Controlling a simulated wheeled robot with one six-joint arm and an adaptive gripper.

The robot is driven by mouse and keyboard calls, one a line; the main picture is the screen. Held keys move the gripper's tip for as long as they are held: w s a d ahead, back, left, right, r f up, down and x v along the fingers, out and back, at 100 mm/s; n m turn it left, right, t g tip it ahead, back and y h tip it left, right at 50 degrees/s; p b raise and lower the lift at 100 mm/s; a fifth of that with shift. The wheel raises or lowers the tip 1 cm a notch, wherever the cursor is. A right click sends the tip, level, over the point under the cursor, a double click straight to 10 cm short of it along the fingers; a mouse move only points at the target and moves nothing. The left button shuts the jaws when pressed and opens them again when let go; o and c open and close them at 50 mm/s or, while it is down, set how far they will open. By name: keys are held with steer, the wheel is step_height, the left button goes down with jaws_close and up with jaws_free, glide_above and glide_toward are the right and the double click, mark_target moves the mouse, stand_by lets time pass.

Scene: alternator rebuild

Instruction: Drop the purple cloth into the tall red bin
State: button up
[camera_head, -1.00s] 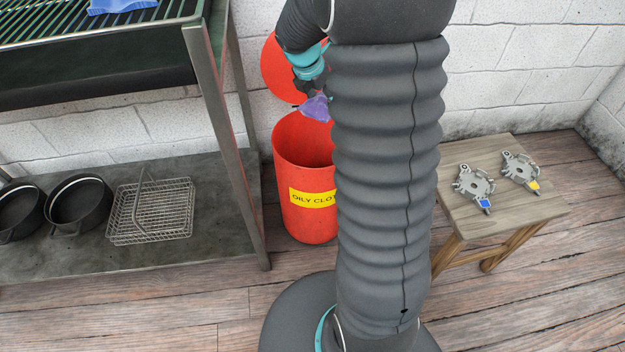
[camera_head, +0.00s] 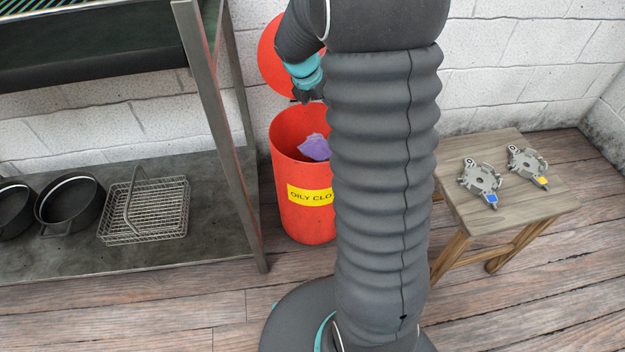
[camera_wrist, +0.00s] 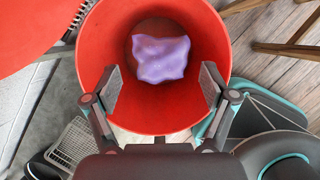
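The tall red bin (camera_head: 305,218) stands on the floor with its round lid (camera_head: 272,62) tipped up behind it. A yellow label on its front reads "OILY CLO", the rest hidden behind my arm. The purple cloth (camera_head: 315,147) is within the bin's mouth in the head view. In the wrist view the cloth (camera_wrist: 160,59) is spread out inside the bin (camera_wrist: 102,40), clear of my fingers. My gripper (camera_wrist: 162,85) is open and empty over the bin's mouth.
A metal rack (camera_head: 218,130) stands left of the bin, with dark pans (camera_head: 70,205) and a wire basket (camera_head: 145,212) on its lower shelf. A wooden stool (camera_head: 460,195) at right holds two metal parts (camera_head: 482,180). The floor in front is clear.

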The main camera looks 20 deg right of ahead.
steer(key=v, duration=1.2)
stand_by(0.5)
steer(key=s+a+m+t+y, duration=0.1)
steer(key=s+a+m, duration=0.3)
steer(key=s+m, duration=0.3)
steer(key=s+a+r+m+t+y, duration=0.1)
steer(key=s+a+m, duration=0.3)
steer(key=s+m, duration=0.4)
steer(key=s+a+m+t+y, duration=0.1)
steer(key=s+a+m, duration=0.3)
steer(key=s+m, duration=0.4)
steer(key=s+y+p, duration=0.1)
steer(key=s, duration=0.1)
steer(key=shift+s+r, duration=0.25)
steer(key=shift+s, duration=0.1)
steer(key=shift+s+r+t, duration=0.1)
steer(key=shift+r+t, duration=0.15)
steer(key=shift+t, duration=0.05)
steer(key=shift+c, duration=0.3)
